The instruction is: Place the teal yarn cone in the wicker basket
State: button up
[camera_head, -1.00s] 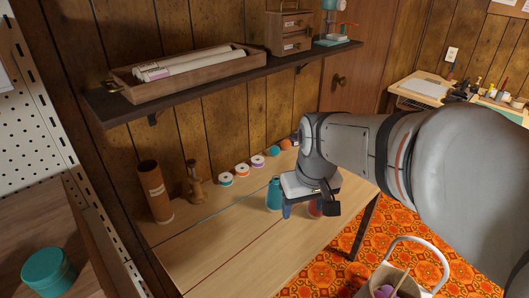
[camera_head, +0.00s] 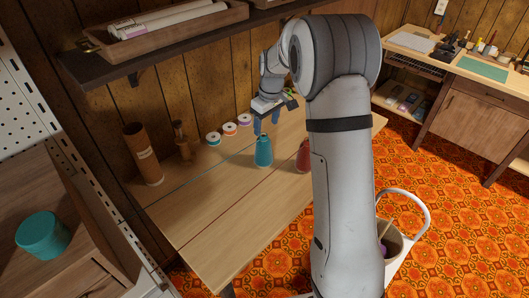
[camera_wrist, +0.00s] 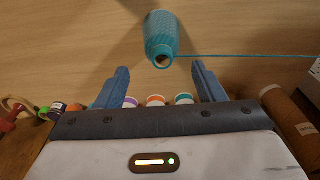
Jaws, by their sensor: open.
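The teal yarn cone (camera_head: 263,152) stands upright on the wooden table, left of a red cone (camera_head: 304,156). My gripper (camera_head: 266,122) is open and empty, behind the teal cone on its wall side. In the wrist view the cone (camera_wrist: 161,35) lies beyond and between the two blue fingers (camera_wrist: 160,78), apart from both, its open tip towards me. A teal strand runs from it to the right. A pale basket (camera_head: 399,242) with a white hoop and something purple inside is on the floor at lower right, partly hidden by my arm.
Thread spools (camera_head: 229,129) line the wall side of the table (camera_head: 225,205). A brown tube (camera_head: 143,155) and a wooden stand (camera_head: 182,142) are at the left. A shelf (camera_head: 150,55) hangs above. The table's front left is clear.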

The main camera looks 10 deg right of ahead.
aim_at(263, 134)
jog(key=f, duration=0.4)
jog(key=w+a+f, duration=0.1)
jog(key=f, duration=0.1)
jog(key=shift+f+p, duration=0.2)
jog(key=shift+p, duration=0.15)
grip_shut()
dwell(0.3)
